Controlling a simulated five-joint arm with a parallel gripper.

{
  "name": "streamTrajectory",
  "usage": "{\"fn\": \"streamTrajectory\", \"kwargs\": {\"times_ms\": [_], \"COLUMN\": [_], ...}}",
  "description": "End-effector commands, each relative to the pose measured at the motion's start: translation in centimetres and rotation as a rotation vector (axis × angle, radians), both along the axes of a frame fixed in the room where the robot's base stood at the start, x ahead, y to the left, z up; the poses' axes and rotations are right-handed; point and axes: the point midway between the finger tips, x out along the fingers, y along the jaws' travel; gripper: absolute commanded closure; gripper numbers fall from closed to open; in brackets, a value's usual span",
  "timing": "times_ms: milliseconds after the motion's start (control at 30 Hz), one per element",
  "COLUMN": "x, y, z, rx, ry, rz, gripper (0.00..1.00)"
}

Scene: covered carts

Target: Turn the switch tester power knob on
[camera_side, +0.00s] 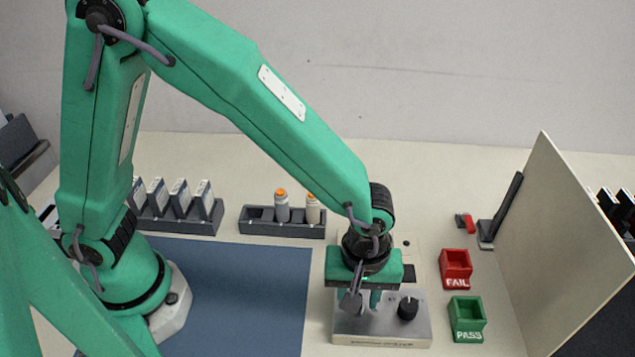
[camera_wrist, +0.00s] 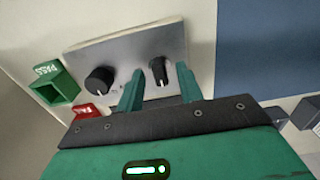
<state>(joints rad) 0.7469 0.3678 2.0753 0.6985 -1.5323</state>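The switch tester is a silver-grey box (camera_side: 382,326), and its panel (camera_wrist: 125,50) fills the upper middle of the wrist view. It carries two black knobs. One knob (camera_wrist: 159,71), with a white pointer mark, appears between the fingertips of my gripper (camera_wrist: 160,69), with a gap on both sides. The other knob (camera_wrist: 99,80) sits outside the fingers; it also shows in the side view (camera_side: 408,308). My gripper (camera_side: 366,302) is open, pointing down over the tester's left part and hiding the knob there. The panel labels are too small to read, so I cannot tell which knob is power.
A red FAIL bin (camera_side: 456,268) and a green PASS bin (camera_side: 467,318) stand right of the tester. A blue mat (camera_side: 250,285) lies to the left. Dark racks hold grey-white blocks (camera_side: 180,195) and orange-capped bottles (camera_side: 282,205) behind. An upright panel (camera_side: 570,240) bounds the right.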

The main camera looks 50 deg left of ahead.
Motion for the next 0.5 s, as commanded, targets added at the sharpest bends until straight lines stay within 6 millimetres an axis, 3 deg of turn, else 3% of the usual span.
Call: {"fn": "streamTrajectory", "kwargs": {"times_ms": [67, 233, 500], "x": [-0.01, 0.00, -0.01], "y": [0.01, 0.00, 0.01], "z": [0.01, 0.02, 0.04], "rx": [0.000, 0.000, 0.000], "ry": [0.000, 0.000, 0.000], "rz": [0.000, 0.000, -0.007], "gripper": [0.66, 0.99, 1.00]}}
